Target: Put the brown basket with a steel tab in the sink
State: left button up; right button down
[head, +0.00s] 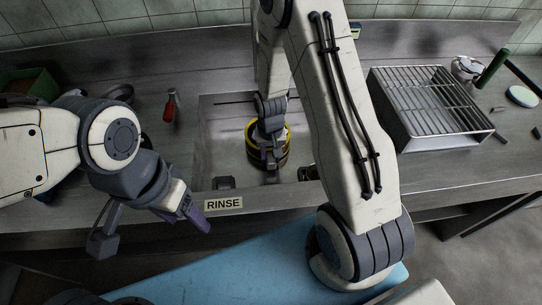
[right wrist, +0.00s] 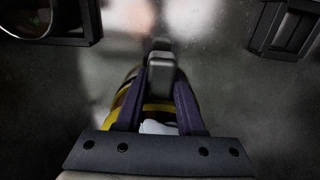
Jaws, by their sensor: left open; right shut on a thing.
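The sink (head: 225,160) is a steel basin with a "RINSE" label on its front edge. The basket (head: 283,147), dark brown with yellow bands, is inside the sink outline, mostly below my right gripper (head: 270,160). In the right wrist view the basket (right wrist: 127,100) shows behind the fingers, and a grey steel tab (right wrist: 160,68) stands between the fingertips. My right gripper (right wrist: 160,85) is shut on this tab. Whether the basket rests on the sink floor cannot be told. My left gripper (head: 152,232) is open and empty, in front of the counter left of the label.
A wire rack (head: 425,100) stands on the counter at right, with a green-handled tool (head: 492,68) and a round white dish (head: 522,96) beyond. A red-handled tool (head: 170,106) lies left of the sink.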

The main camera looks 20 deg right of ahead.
jog(key=shift+f, duration=0.45)
jog(key=shift+c, duration=2.2)
grip_release()
jog(key=shift+r, duration=0.15)
notch_tip(320, 180, up, 10)
jog(key=shift+s+r, duration=0.1)
jog(key=shift+r, duration=0.05)
